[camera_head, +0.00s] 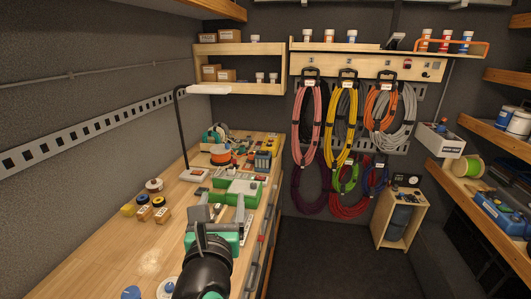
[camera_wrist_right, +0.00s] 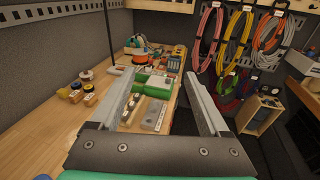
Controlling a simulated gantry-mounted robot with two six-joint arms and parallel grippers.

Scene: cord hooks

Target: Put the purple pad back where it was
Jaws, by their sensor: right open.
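I cannot make out a purple pad in either view. My right gripper (camera_head: 219,212) is open over the workbench (camera_head: 95,262), with nothing between its fingers. In the right wrist view the two fingers of my right gripper (camera_wrist_right: 162,82) are spread wide, with a green case (camera_wrist_right: 150,83) and small parts on the bench beyond them. In the head view the gripper and its dark arm hide part of the bench. My left gripper is not in view.
Coiled cords, pink (camera_head: 306,125), yellow (camera_head: 341,125) and orange (camera_head: 380,106) among them, hang on the back wall. Small spools and boxes (camera_head: 163,216) stand on the bench. A black lamp (camera_head: 183,130) rises behind them. The bench's front left is largely clear.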

